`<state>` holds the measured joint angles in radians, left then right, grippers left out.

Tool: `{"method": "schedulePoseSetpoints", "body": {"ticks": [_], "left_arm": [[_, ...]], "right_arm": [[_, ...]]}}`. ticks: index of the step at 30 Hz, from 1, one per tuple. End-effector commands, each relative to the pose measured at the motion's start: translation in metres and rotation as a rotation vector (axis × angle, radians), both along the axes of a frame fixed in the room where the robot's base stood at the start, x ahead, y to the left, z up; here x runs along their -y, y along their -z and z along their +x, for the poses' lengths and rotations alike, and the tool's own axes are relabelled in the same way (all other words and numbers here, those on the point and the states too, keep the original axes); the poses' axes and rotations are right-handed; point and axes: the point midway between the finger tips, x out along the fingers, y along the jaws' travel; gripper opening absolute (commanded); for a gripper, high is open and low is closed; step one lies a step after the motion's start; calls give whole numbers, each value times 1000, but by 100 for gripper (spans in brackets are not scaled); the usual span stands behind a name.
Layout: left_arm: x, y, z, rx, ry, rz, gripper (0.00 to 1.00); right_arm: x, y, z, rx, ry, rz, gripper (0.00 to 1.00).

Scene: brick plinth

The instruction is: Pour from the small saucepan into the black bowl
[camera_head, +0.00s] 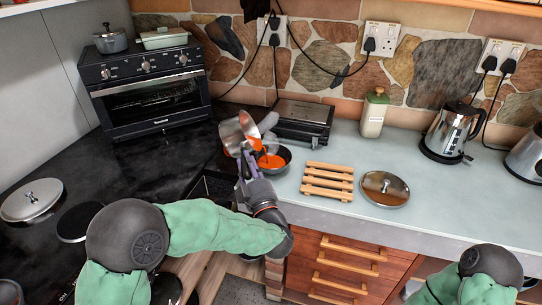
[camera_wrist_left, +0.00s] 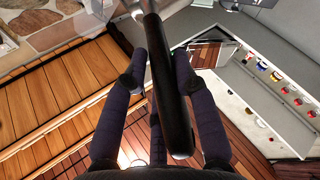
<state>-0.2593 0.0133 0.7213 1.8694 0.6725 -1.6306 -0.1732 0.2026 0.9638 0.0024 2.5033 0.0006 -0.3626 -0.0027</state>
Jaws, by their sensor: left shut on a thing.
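The small saucepan (camera_head: 232,132) is metal and is tipped steeply on its side above the black bowl. Orange contents show at its mouth and run down toward the bowl. The black bowl (camera_head: 282,170) stands on the pale counter near its left edge, with orange contents in it. My left gripper (camera_head: 246,172) is just left of the bowl and shut on the saucepan's handle. The black handle (camera_wrist_left: 176,100) runs between its fingers in the left wrist view. My right gripper is out of view; only part of that arm shows at lower right.
A wooden rack (camera_head: 328,181) and a round metal lid (camera_head: 385,189) lie right of the bowl. A dark grill (camera_head: 302,122) stands behind it. A jar (camera_head: 374,114) and kettle (camera_head: 451,131) stand farther right. An oven (camera_head: 150,92) is at left.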

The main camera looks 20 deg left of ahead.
Motion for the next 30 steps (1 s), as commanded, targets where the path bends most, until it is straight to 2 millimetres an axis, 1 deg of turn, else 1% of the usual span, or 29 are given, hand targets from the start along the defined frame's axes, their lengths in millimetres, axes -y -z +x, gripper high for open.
{"method": "schedulePoseSetpoints", "body": {"ticks": [1, 30], "left_arm": [[0, -2, 0, 5, -1, 5, 0], [5, -4, 2, -17, -2, 82, 0]], "right_arm": [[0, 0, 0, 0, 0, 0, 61], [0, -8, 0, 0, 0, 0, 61]]}}
